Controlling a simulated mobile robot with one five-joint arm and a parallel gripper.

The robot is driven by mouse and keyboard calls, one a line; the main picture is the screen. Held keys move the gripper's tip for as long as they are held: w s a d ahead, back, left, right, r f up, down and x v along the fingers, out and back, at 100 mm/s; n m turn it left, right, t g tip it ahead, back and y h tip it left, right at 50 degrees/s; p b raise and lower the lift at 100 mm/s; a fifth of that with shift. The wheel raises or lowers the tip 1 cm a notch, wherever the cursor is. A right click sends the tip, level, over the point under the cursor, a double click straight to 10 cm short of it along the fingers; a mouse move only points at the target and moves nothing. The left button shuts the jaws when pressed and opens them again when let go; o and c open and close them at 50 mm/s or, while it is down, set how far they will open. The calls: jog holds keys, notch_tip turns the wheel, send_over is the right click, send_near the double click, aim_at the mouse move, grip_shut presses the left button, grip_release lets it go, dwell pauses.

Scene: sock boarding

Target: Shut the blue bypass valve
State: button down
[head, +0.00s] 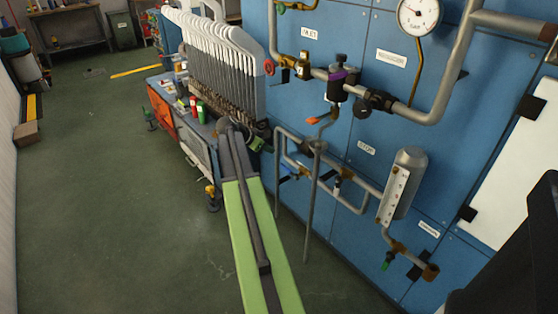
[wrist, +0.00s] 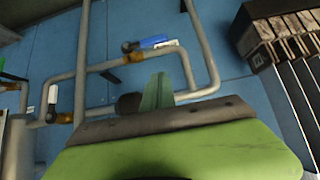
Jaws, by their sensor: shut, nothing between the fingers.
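The bypass valve's blue lever (wrist: 154,42) shows in the wrist view beside its brass body (wrist: 133,57) on a grey pipe. The lever lies roughly along that pipe. In the head view the lever (head: 283,179) is small, low on the pipe loop, just right of my arm. My gripper (wrist: 158,92) shows its green fingers shut and empty in the wrist view, apart from the lever. In the head view the gripper (head: 257,144) is at the far end of my arm, left of the pipe loop.
A white-handled valve (wrist: 52,99) sits on a neighbouring pipe. An orange lever (head: 315,120) is above the loop, and a silver cylinder (head: 405,180) is to its right. A rack of white sock boards (head: 215,60) stands close left of my gripper. The green floor (head: 100,220) at left is clear.

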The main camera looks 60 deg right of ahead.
jog(key=b, duration=0.8)
send_over(289, 171)
jog(key=w, duration=0.4)
notch_tip(289, 171, down, 8)
notch_tip(289, 171, down, 3)
jog(key=b, duration=0.2)
jog(key=shift+s+a+b, duration=0.15)
jog(key=shift+b, duration=0.25)
jog(key=shift+s, duration=0.1)
